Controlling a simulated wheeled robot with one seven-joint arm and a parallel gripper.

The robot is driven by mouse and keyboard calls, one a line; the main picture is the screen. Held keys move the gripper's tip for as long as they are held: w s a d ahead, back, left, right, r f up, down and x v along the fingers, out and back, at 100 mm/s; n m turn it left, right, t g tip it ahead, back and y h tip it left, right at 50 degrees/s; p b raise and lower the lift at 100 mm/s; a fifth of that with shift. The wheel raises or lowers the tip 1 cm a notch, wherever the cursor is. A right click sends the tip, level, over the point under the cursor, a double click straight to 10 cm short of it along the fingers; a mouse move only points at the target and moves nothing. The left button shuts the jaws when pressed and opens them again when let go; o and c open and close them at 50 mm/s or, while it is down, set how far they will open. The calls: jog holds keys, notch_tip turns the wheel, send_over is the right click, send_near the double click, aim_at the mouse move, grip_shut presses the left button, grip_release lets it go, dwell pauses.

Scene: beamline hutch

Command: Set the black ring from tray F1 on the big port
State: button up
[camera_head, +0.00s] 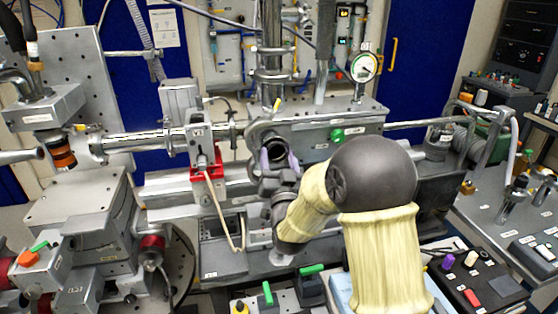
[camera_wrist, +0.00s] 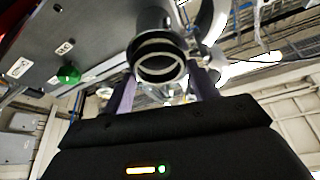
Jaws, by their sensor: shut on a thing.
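My gripper (camera_head: 279,160) is in front of the beamline's middle, its purple fingers at the sides of a dark ring. In the wrist view my gripper (camera_wrist: 163,90) is shut on this black ring (camera_wrist: 162,78), which looks upright with its opening showing. A grey round port (camera_head: 258,131), seemingly the big port, is just behind and above the ring in the head view. In the wrist view a dark tube end lines up closely with the ring. I cannot tell whether they touch. I cannot make out tray F1 or its label.
A green knob (camera_head: 337,135) and a dial gauge (camera_head: 363,67) are right of the port. A red-based mount (camera_head: 205,165) stands left on the beam pipe. Green-handled switches (camera_head: 312,283) and a black box (camera_head: 472,285) are low in front.

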jog(key=shift+w+a, duration=0.1)
jog(key=shift+w, duration=0.2)
dwell(0.4)
jog(key=o, duration=1)
jog(key=shift+s+f, duration=0.1)
jog(key=shift+s, duration=0.1)
jog(key=shift+s+f, duration=0.15)
jog(key=shift+s, duration=0.05)
jog(key=b+v, duration=0.9)
jog(key=v, duration=0.5)
jog(key=shift+f, duration=0.1)
jog(key=shift+b, duration=0.45)
jog(key=b, duration=0.2)
jog(key=shift+s+d+f+b, duration=0.15)
jog(key=shift+s+d+b, duration=0.1)
jog(key=shift+s+b, duration=0.1)
